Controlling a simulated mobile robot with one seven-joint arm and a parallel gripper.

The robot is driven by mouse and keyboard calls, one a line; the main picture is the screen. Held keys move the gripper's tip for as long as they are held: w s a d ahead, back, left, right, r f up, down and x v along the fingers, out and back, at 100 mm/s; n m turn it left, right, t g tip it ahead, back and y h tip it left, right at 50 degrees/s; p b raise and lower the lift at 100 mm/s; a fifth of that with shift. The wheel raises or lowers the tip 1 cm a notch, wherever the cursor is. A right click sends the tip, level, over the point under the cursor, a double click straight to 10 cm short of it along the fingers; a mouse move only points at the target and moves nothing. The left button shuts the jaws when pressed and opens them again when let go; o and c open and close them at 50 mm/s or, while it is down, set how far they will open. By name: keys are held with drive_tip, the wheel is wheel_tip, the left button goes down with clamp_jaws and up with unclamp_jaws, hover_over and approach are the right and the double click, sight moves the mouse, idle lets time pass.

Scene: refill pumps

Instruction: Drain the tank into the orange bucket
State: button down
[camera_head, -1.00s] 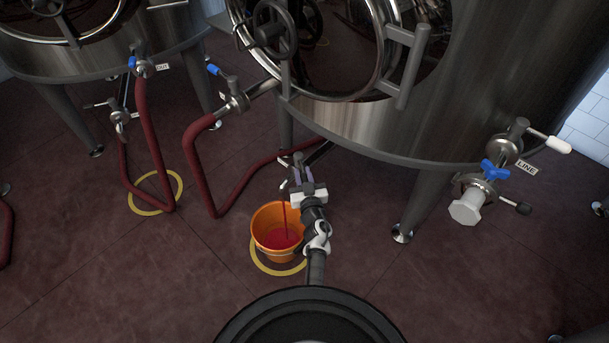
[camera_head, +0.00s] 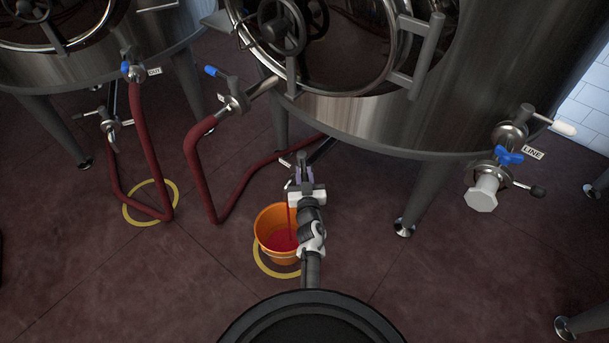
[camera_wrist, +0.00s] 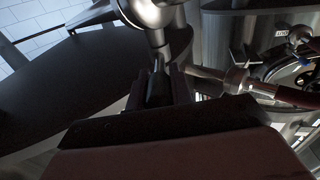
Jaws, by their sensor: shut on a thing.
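The steel tank (camera_head: 420,125) stands on legs at the centre right in the head view. The orange bucket (camera_head: 264,240) stands upright on the floor below its underside, partly behind my arm. Red liquid (camera_head: 283,240) lies in the bucket, and a red stream falls into it from the outlet beside my gripper. My gripper (camera_head: 302,172) is under the tank, above the bucket. In the wrist view its fingers (camera_wrist: 160,88) are shut on a dark valve handle (camera_wrist: 158,66) joined to a steel valve body (camera_wrist: 157,12). The outlet's mouth is mostly hidden by my gripper.
A dark red hose (camera_head: 194,165) runs from a blue-handled valve (camera_head: 228,92) on the tank to beneath it. A LINE valve (camera_head: 508,157) juts out at the right. A second tank (camera_head: 95,80) with hoses stands at left. The front floor is open.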

drive_tip(key=shift+f, duration=0.1)
drive_tip(key=c, duration=1.3)
unclamp_jaws()
drive_tip(key=shift+o, duration=0.2)
